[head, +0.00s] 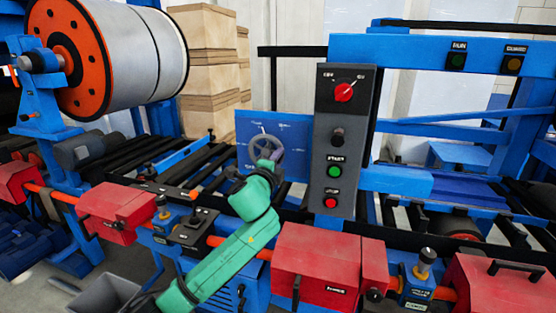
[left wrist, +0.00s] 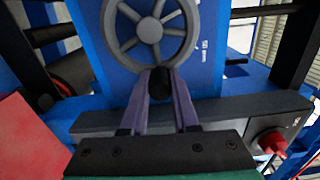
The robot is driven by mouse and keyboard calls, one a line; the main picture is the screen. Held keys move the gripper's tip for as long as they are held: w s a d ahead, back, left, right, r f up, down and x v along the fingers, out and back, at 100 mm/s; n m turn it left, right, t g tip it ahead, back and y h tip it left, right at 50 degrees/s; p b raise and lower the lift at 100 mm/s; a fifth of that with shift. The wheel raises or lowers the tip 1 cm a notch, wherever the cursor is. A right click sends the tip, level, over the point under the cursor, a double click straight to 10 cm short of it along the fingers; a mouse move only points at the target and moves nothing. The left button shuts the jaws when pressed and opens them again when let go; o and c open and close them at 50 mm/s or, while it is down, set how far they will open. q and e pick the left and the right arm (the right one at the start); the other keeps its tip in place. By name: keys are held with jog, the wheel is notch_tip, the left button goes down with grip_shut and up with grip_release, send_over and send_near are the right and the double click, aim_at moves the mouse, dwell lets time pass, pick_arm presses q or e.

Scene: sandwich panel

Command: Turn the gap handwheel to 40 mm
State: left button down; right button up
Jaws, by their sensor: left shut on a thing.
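The grey spoked gap handwheel (head: 265,142) is on a blue panel (head: 299,135), left of the dark control box. In the left wrist view the handwheel (left wrist: 149,29) fills the top middle, and its black knob (left wrist: 160,81) sits at the bottom of the rim. My left gripper (left wrist: 161,88) has its two purple fingers shut on this knob, one on each side. In the head view my green left arm reaches up to the wheel and hides its lower part. Small white markings (left wrist: 204,48) are right of the wheel, too small to read surely. My right gripper is out of view.
The control box (head: 341,150) with a red selector (head: 343,92), a green button (head: 334,172) and a red button (head: 330,203) stands close right of the wheel. Red housings (head: 315,262) line the front. A large roll (head: 140,55) is at the left.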

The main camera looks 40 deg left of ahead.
pick_arm(q)
jog(key=shift+r+n, duration=0.55)
jog(key=shift+n, duration=0.15)
jog(key=shift+a, duration=0.1)
jog(key=c, duration=0.7)
grip_release()
jog(key=shift+s+f, duration=0.1)
jog(key=shift+f, duration=0.05)
